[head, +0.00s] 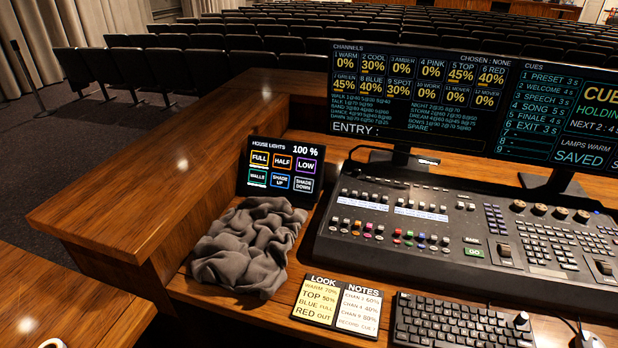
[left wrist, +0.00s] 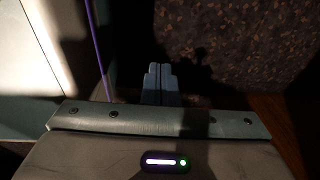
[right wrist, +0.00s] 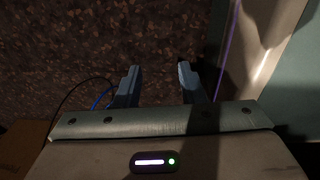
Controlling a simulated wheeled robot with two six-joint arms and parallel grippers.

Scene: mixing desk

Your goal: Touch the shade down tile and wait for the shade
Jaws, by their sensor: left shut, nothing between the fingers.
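The house lights panel (head: 282,172) stands tilted on the left part of the desk and reads 100 %. Its shade down tile (head: 303,185) is at the lower right, outlined in white or grey, beside the blue-outlined shade up tile (head: 279,182). The full tile (head: 259,160) has a yellow outline. No shade is visible in the head view. My left gripper (left wrist: 160,84) is shut and empty over dark floor in the left wrist view. My right gripper (right wrist: 157,82) is open and empty over speckled carpet in the right wrist view. Neither gripper shows in the head view.
A crumpled grey cloth (head: 245,245) lies right in front of the panel, against its lower edge. The mixing console (head: 420,230), two monitors (head: 420,95), a keyboard (head: 460,325) and note cards (head: 337,305) fill the right. The wooden ledge (head: 150,185) at left is clear.

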